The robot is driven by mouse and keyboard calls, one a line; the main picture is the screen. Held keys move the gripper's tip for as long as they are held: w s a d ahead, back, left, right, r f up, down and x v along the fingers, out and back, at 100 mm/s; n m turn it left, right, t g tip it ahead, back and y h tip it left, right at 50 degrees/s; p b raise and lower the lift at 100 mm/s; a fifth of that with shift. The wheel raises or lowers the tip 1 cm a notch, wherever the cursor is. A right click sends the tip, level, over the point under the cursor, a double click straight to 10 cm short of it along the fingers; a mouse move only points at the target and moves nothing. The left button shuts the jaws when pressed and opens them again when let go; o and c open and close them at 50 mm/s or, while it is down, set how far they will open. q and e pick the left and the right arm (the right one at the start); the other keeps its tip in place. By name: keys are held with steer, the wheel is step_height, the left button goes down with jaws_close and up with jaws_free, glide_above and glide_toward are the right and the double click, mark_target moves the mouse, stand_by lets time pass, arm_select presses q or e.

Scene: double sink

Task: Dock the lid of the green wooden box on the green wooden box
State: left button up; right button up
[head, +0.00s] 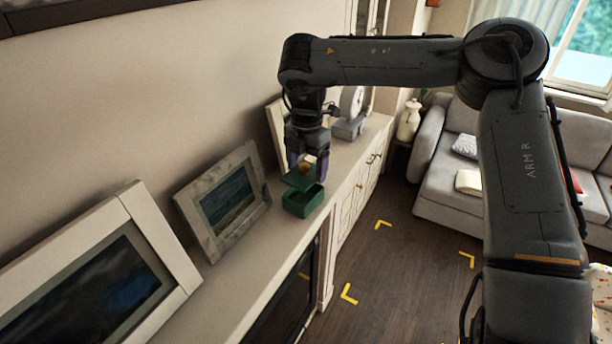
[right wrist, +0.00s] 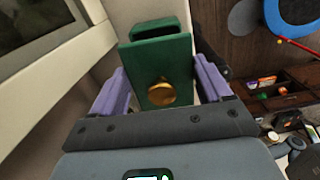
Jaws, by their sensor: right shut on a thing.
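The green wooden box (head: 304,204) stands on the light ledge, its open top partly showing. Its green lid (head: 296,181) with a round gold knob is held just above the box, toward its far side, with a gap visible between them. My right gripper (head: 307,169) points down over the box and is shut on the lid. In the right wrist view the purple fingers flank the lid (right wrist: 150,62) at its two side edges, with the gold knob (right wrist: 161,92) between them. The box (right wrist: 155,29) shows beyond the lid there, partly hidden by it. My left gripper is not in view.
A grey-framed picture (head: 229,202) and a larger white-framed picture (head: 100,280) lean on the wall along the ledge (head: 237,285). Another frame (head: 277,125) and a grey clock-like object (head: 350,112) stand behind the gripper. The ledge's front edge is close beside the box.

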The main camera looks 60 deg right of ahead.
mark_target(306, 177)
steer(key=shift+f+p, duration=0.7)
steer(key=shift+f, duration=1.4)
steer(key=shift+f+b, duration=0.3)
steer(key=shift+f, duration=0.05)
steer(key=o, duration=1)
